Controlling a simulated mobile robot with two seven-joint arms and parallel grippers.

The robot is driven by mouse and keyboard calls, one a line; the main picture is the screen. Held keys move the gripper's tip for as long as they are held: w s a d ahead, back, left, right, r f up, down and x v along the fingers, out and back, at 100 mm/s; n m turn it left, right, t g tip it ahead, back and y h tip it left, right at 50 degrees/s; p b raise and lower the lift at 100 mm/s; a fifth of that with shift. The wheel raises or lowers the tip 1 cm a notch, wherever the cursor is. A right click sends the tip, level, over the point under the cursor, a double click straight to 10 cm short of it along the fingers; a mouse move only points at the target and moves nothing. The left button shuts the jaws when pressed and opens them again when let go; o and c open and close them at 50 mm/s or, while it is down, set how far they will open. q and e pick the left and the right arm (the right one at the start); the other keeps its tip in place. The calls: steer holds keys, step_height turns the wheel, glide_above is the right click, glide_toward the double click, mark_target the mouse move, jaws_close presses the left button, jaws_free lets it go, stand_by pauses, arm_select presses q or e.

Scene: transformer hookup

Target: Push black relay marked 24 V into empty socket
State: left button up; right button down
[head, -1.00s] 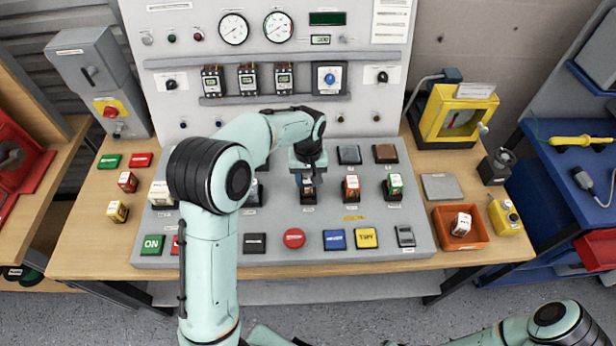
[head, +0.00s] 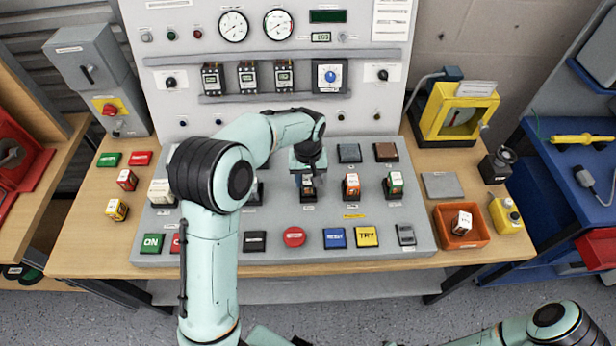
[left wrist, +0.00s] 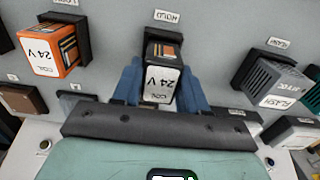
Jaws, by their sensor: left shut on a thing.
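My left gripper (head: 308,174) reaches down over the middle socket of the sloped grey panel. In the left wrist view its two blue fingers (left wrist: 160,88) are shut on the sides of the black relay (left wrist: 161,78), whose white face reads COIL 24 V. The relay also shows below the gripper in the head view (head: 307,190). Its far end is at the black socket (left wrist: 164,36), lined up with it. How deep it sits in the socket I cannot tell. My right gripper is out of view; only part of my right arm shows at the bottom right.
An orange relay (head: 351,186) and a green relay (head: 394,183) stand in sockets to the right. A grey relay (left wrist: 273,82) stands close on the other side in the wrist view. An orange tray (head: 443,218) holds another relay. Loose relays (head: 127,180) lie on the left.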

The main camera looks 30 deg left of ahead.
arm_select(q)
steer(key=shift+f+b, duration=0.35)
steer(key=shift+f, duration=0.65)
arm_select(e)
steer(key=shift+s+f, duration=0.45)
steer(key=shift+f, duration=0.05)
arm_select(q)
steer(key=o, duration=1.1)
steer(key=shift+o, duration=0.2)
steer(key=shift+r, duration=0.1)
steer(key=shift+r+p, duration=1.1)
steer(key=shift+r, duration=1.4)
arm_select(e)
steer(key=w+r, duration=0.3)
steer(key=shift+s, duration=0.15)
